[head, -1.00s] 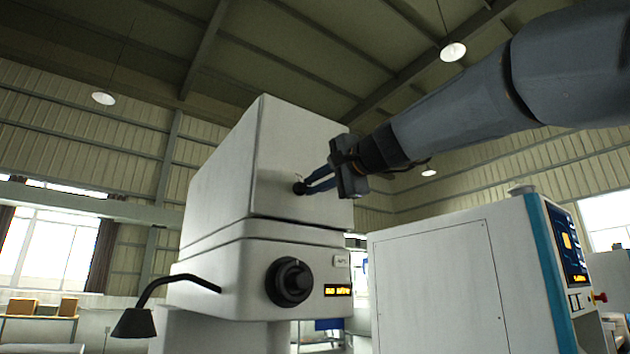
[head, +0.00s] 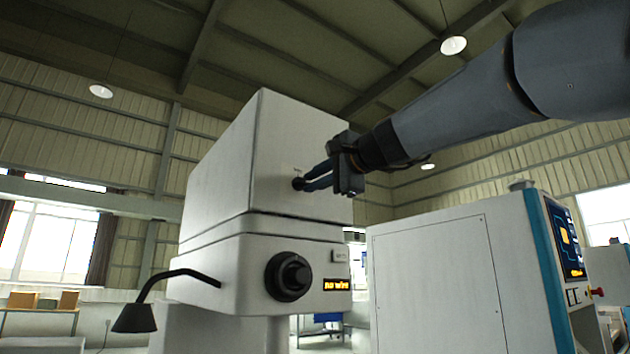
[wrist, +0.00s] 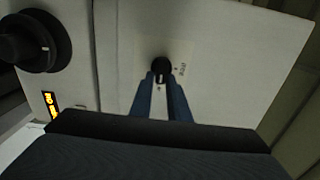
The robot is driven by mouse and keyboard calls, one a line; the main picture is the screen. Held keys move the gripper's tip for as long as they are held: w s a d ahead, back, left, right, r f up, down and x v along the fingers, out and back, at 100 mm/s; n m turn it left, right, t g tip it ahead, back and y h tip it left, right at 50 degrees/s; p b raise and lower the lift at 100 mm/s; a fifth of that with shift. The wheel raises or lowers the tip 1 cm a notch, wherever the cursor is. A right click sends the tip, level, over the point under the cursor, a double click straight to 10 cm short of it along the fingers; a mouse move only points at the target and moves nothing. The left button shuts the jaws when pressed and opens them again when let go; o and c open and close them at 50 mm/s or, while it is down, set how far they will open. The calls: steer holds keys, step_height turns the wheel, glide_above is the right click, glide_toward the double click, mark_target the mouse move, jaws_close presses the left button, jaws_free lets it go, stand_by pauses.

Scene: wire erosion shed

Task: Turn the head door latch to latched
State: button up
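The head door latch is a small black knob (wrist: 161,66) on the pale front face of the white machine head (head: 292,150). In the wrist view it has a light line on its lower part, between my fingertips, and small marks, too small to read, on the plate around it. In the head view the latch (head: 298,184) is partly covered by my fingers. My gripper (wrist: 161,78) has its two blue fingers on either side of the knob's lower part, seemingly closed on it. It comes in from the right in the head view (head: 308,182).
Below the head are a large black dial (head: 288,277) and a small orange display (head: 337,285). A black lamp on a bent arm (head: 137,316) sticks out at the left. A white cabinet with a blue edge (head: 430,285) stands close on the right.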

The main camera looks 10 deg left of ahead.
steer(key=o, duration=0.3)
steer(key=shift+s+d, duration=0.1)
steer(key=b+v, duration=0.3)
steer(key=v, duration=0.4)
steer(key=shift+s+d, duration=0.2)
steer(key=shift+s, duration=0.05)
